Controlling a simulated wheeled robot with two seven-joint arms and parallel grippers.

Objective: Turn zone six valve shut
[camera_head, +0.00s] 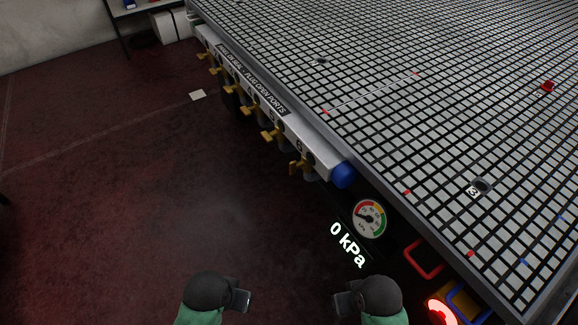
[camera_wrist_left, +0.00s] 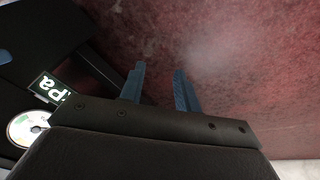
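A row of yellow-handled valves runs along the white rail on the table's side in the head view. The nearest valve (camera_head: 303,165), by the rail's near end, has a mark above it that looks like a 6. Its exact handle angle is hard to tell. My left gripper (camera_head: 242,299) is low in the head view, below and left of that valve, apart from it. The left wrist view shows its two blue-grey fingers (camera_wrist_left: 160,90) spread with nothing between them. My right gripper (camera_head: 343,303) is below and right of the valve, touching nothing visible; its finger gap is unclear.
A round gauge (camera_head: 369,219) and a "0 kPa" display (camera_head: 348,245) sit below the rail's blue end cap (camera_head: 343,175). A red handle (camera_head: 423,259) and a glowing red button (camera_head: 441,312) are at right.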

